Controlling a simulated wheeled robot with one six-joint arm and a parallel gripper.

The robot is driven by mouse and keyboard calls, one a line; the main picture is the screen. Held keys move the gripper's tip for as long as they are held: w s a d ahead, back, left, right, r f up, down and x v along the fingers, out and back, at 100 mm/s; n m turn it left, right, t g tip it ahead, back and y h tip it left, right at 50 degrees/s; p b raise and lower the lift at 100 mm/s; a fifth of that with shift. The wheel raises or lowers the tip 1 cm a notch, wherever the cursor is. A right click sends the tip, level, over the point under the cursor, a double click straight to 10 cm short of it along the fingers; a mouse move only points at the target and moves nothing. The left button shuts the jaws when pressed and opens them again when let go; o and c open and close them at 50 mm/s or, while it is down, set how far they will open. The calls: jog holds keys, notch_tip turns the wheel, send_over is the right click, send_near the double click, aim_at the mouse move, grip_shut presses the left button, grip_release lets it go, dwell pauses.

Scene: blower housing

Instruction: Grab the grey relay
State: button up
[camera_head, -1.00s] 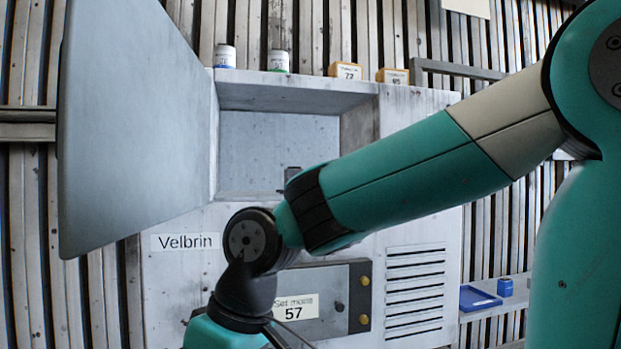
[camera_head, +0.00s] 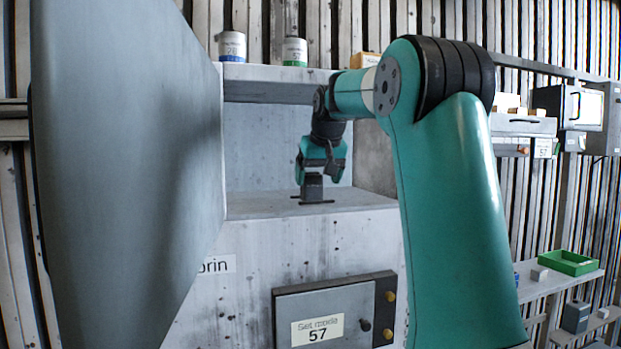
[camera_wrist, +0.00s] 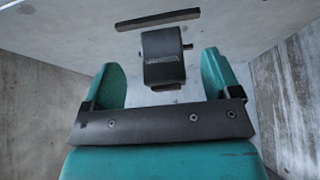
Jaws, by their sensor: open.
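The grey relay (camera_head: 312,186) is a small dark grey block standing on the floor of the open compartment in the blower housing (camera_head: 245,232). My gripper (camera_head: 318,170) reaches into the compartment and points down, right above the relay. In the wrist view the relay (camera_wrist: 163,60) shows between and slightly beyond the two teal fingers, with a gap on each side. The fingers are open and hold nothing. My gripper's dark crossbar hides the near lower part of the view.
The large grey door (camera_head: 125,170) stands open at the left. A thin dark strip (camera_wrist: 158,19) lies by the relay. Compartment walls rise on both sides. Cans (camera_head: 232,47) and a yellow box (camera_head: 364,60) stand on top. A green tray (camera_head: 569,262) is on the right shelf.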

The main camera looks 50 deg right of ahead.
aim_at(311, 179)
jog(key=shift+w+d+r, duration=0.1)
jog(key=shift+w+d, duration=0.2)
jog(key=shift+w, duration=0.3)
jog(key=shift+w+d+r+p, duration=0.15)
jog(key=shift+w+d+p, duration=0.45)
jog(key=shift+w+p, duration=0.45)
jog(key=x, duration=0.2)
jog(key=shift+w+d+p, duration=0.25)
jog(key=shift+p, duration=0.1)
jog(key=shift+w+d+f, duration=0.1)
jog(key=shift+w+f, duration=0.1)
jog(key=shift+f, duration=0.5)
jog(key=c, duration=1.1)
